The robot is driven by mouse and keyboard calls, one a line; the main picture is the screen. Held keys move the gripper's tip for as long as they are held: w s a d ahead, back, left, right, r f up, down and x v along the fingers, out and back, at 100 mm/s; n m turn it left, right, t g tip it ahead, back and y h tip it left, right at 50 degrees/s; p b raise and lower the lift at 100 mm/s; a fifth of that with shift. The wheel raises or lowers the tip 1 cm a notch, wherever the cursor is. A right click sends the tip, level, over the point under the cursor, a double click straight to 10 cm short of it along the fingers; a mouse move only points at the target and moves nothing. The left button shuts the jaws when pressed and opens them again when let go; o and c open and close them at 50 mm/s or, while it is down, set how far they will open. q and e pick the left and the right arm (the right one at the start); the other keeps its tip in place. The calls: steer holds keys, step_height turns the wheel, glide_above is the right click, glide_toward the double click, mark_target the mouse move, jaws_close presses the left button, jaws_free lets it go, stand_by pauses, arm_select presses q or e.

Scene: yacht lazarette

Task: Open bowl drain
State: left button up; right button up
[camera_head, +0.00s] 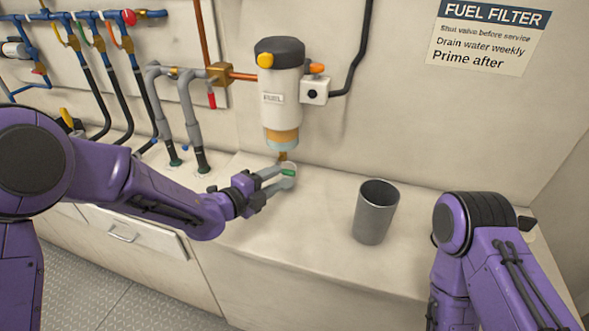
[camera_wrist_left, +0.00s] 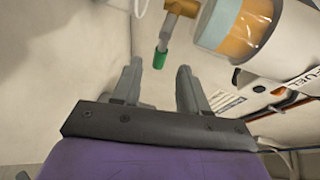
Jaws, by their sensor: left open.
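The fuel filter (camera_head: 281,100) hangs on the wall, with a dark cap and an amber bowl (camera_head: 283,138) at its lower end. In the left wrist view the bowl (camera_wrist_left: 243,25) is at the upper right. A brass drain with a green-tipped handle (camera_wrist_left: 160,56) sticks out beneath it; the green tip also shows in the head view (camera_head: 288,172). My left gripper (camera_head: 289,177) is open at the drain, with the green handle between its fingers in the picture. I cannot tell whether they touch it. My right arm is at the lower right, its gripper not clearly visible.
A grey cup (camera_head: 375,211) stands on the counter (camera_head: 310,235) to the right of the filter. Blue, grey and black hoses with valves (camera_head: 105,60) run along the wall at left. A sign (camera_head: 488,35) is on the wall. The counter between cup and filter is clear.

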mark_target(287, 173)
arm_select(q)
steer(key=p+x, duration=0.1)
steer(key=x, duration=0.4)
steer(key=shift+w+d, duration=0.15)
steer(key=shift+d, duration=0.15)
steer(key=shift+w+d+f, duration=0.1)
steer(key=shift+w+d, duration=0.15)
steer(key=shift+w, duration=0.05)
jaws_close()
